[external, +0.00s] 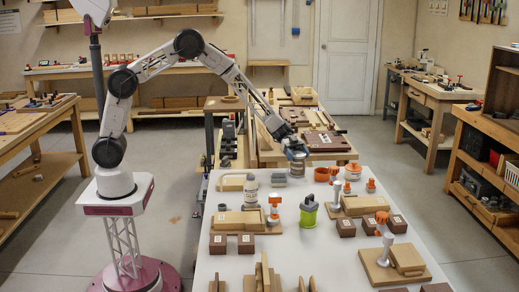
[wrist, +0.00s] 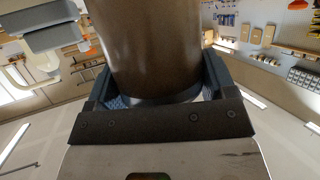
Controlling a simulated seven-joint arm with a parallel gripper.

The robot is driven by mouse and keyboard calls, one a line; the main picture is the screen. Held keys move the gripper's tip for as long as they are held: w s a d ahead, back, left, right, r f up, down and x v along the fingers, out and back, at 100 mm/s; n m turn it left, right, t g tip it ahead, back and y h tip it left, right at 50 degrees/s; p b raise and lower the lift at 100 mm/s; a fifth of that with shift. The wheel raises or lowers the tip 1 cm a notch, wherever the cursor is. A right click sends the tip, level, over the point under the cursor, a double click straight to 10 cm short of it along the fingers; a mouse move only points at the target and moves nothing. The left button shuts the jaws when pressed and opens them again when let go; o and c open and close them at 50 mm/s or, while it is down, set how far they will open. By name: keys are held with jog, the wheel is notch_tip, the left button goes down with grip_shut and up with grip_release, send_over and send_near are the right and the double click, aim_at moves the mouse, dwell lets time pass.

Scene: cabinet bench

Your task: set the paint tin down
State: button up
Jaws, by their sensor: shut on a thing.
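My gripper (external: 292,145) is at the far edge of the white bench top (external: 270,183) in the external view. In the wrist view the tin (wrist: 150,45) is a large brown cylinder between the two dark fingers of my gripper (wrist: 155,85). Its far end runs out of the picture. I cannot tell whether the tin touches the bench top or hangs just above it.
A green container (external: 308,212), wooden blocks (external: 240,221) and orange-topped clamps (external: 274,205) stand nearer. Bare bench shows between them. A wooden workbench (external: 310,152) stands behind.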

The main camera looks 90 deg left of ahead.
jog(key=o, duration=1.5)
jog(key=shift+r, duration=0.15)
jog(key=v, duration=1.2)
